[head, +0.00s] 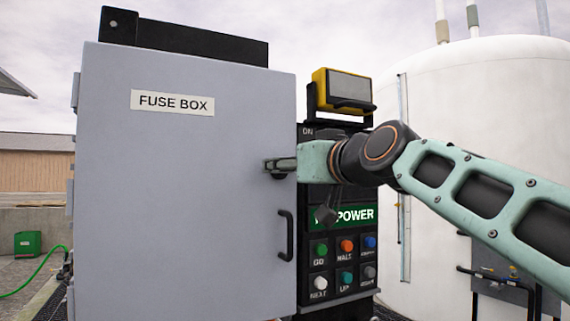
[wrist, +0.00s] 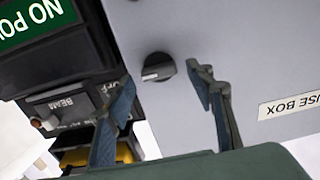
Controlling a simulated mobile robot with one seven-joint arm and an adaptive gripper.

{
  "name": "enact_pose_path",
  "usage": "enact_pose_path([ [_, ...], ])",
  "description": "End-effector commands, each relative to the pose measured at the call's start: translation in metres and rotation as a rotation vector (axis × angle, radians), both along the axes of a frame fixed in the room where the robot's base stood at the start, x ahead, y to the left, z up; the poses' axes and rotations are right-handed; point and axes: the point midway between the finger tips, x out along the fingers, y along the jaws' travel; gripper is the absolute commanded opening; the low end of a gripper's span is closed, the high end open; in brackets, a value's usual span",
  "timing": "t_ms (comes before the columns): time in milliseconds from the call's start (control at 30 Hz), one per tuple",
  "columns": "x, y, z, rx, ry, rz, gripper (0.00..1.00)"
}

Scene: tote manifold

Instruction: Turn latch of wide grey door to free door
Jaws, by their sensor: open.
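The wide grey door (head: 185,215) is labelled FUSE BOX and looks shut in the head view. Its latch is a round dark knob with a pale pointer bar (wrist: 157,69), near the door's edge in the wrist view. My gripper (head: 281,165) reaches in from the right at the door's right edge. In the wrist view my gripper (wrist: 162,75) is open, with one finger on each side of the knob. I see gaps between the fingers and the knob; contact depth cannot be told. In the head view the fingers largely hide the knob.
A black handle (head: 286,235) sits on the door below the latch. Right of the door is a panel with several coloured buttons (head: 346,261) and a green POWER sign (head: 354,215). A yellow lamp (head: 343,90) stands above. A white tank (head: 450,110) is behind my arm.

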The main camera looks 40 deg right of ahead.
Motion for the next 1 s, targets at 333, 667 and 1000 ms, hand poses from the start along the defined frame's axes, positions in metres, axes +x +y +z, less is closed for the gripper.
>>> enact_pose_path([
  [333, 0.0103, -0.0031, -0.0002, 0.001, -0.001, 0.0, 0.49],
  [667, 0.0101, -0.0028, -0.0003, 0.0, 0.0, 0.0, 0.22],
  [1000, 0.0101, -0.0028, -0.0009, 0.013, -0.003, 0.0, 0.07],
])
